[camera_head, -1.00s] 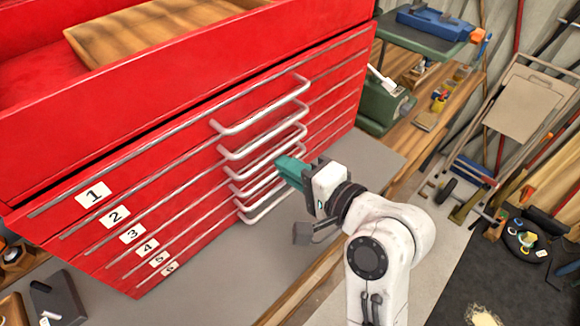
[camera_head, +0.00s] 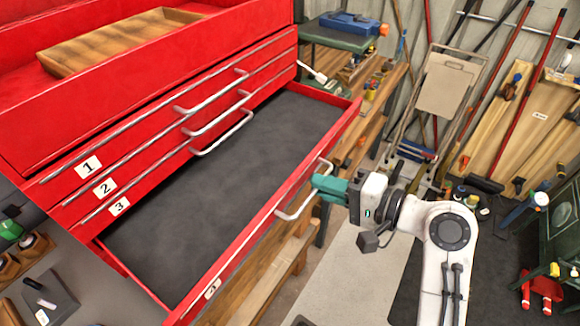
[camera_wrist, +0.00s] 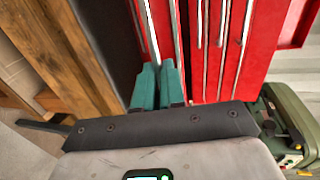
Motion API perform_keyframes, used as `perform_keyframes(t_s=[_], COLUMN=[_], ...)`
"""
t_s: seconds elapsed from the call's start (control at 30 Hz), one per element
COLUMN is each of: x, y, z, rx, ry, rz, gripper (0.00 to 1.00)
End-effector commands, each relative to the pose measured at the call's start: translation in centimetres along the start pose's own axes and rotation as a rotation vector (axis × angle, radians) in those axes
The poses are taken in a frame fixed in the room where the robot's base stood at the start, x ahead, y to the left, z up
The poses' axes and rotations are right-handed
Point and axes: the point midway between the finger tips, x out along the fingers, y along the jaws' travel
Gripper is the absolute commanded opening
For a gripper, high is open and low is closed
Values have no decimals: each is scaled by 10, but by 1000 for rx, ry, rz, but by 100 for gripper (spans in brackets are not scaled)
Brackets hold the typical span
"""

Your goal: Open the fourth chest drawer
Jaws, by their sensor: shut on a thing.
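The red chest (camera_head: 160,130) has closed drawers labelled 1, 2 and 3. The drawer below them, the fourth chest drawer (camera_head: 225,175), is pulled far out. Its dark lined floor is bare. Its front carries a small label (camera_head: 212,289), hard to read at this angle, and a pale bar handle (camera_head: 288,214). My gripper (camera_head: 318,187) is shut on this handle near its right end. In the wrist view, my gripper's teal fingers (camera_wrist: 158,72) are close together at the red drawer front; they hide the gripped part of the handle.
A wooden tray (camera_head: 120,42) sits in the chest's open top. A wooden workbench (camera_head: 375,110) with tools stands behind the drawer's right end. A folding chair (camera_head: 447,85) and several long-handled tools lean on the back wall. Light floor (camera_head: 350,265) lies open before the drawer.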

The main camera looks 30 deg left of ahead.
Motion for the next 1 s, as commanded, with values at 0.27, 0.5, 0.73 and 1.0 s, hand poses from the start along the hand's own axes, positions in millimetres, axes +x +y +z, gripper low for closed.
perform_keyframes(t_s=[0.27, 0.5, 0.73, 1.0], x=[-51, -63, -63, -63], y=[10, 14, 15, 15], z=[-1, 0, 0, 0], rx=[3, 2, 2, 1], ry=[5, 2, 1, 1], rz=[2, 1, 2, 2], gripper=[0, 0, 0, 26])
